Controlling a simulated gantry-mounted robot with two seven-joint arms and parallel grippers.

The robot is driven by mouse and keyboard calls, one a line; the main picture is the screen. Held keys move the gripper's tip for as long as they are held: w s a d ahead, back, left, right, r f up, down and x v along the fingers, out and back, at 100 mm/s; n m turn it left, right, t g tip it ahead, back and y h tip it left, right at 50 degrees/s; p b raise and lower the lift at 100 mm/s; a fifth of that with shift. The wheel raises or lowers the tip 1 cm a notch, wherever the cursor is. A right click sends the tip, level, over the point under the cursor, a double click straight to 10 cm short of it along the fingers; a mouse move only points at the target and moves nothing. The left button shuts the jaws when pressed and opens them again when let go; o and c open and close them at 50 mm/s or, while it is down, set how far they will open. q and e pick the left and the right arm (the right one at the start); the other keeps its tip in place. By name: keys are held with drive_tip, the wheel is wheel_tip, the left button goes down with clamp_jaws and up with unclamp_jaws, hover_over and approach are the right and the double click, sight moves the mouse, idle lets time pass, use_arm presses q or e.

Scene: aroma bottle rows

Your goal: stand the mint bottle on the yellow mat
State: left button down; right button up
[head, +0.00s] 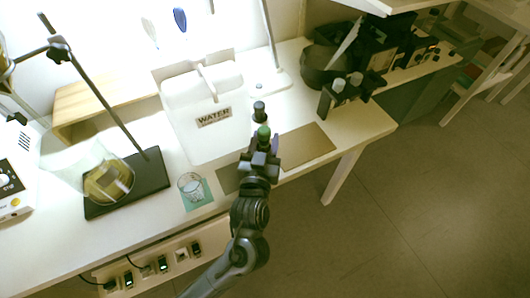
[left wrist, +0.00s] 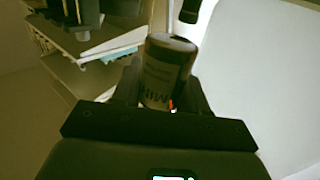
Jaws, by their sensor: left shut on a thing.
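The mint bottle (left wrist: 168,70) is dark with a pale label whose letters partly read "MIN". It is between the fingers of my left gripper (left wrist: 160,95) in the left wrist view. In the head view its green top (head: 263,132) rises just beyond my left gripper (head: 261,152), which is shut on it. The bottle's base is hidden, so I cannot tell if it touches the table. A tan-yellow mat (head: 308,146) lies flat just right of the gripper and looks bare. My right gripper is not in view.
Another dark bottle (head: 259,112) stands just behind the held one. A white WATER container (head: 205,90) is to the left. A darker mat (head: 229,180) lies left of the gripper. A glass beaker (head: 191,186) stands on a green mat (head: 203,201). Black equipment (head: 345,95) stands at the right.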

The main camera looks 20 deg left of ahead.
sight(265, 151)
use_arm(q)
wheel_tip(265, 151, down, 4)
drive_tip(key=b, duration=0.2)
drive_tip(key=shift+b, duration=0.4)
drive_tip(key=shift+f, duration=0.15)
drive_tip(key=c, duration=0.6)
unclamp_jaws()
